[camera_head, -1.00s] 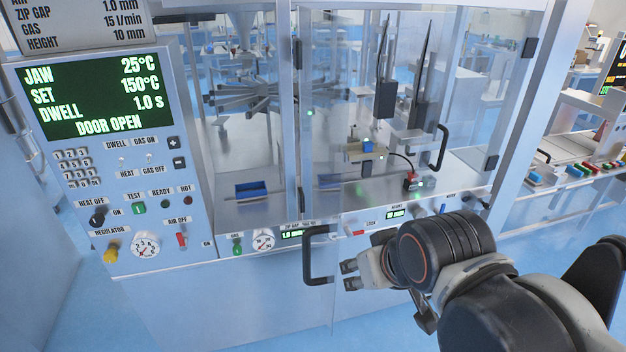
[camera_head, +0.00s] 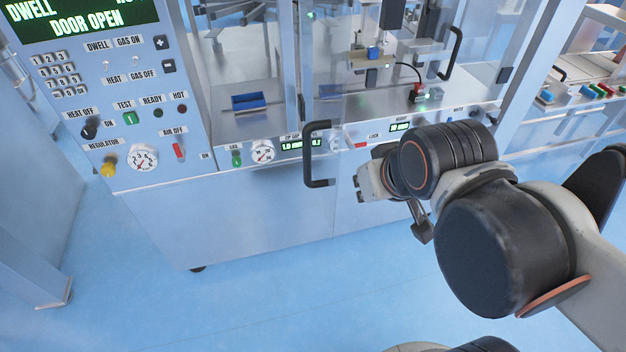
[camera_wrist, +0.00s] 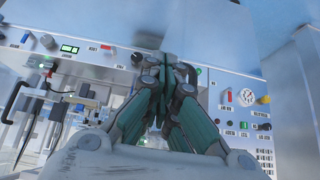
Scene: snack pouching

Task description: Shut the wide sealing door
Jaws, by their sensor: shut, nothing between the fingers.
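The sealing machine's clear door panel (camera_head: 345,70) is see-through, and its edges and exact angle are hard to make out. The machine's display (camera_head: 85,22) reads DOOR OPEN. A black handle (camera_head: 317,155) stands out in front of the machine's lower front. A second black handle (camera_head: 452,53) is farther back at the right. My gripper (camera_head: 361,182) is just right of and slightly below the nearer handle, apart from it in the picture. In the wrist view my gripper (camera_wrist: 160,65) has its green-padded fingers together, empty, facing the machine's front panel.
A control panel (camera_head: 120,120) with knobs and gauges is at the left. A blue tray (camera_head: 249,102) sits inside the machine. Another bench (camera_head: 590,95) with small coloured parts stands at the right. The blue floor in front is clear.

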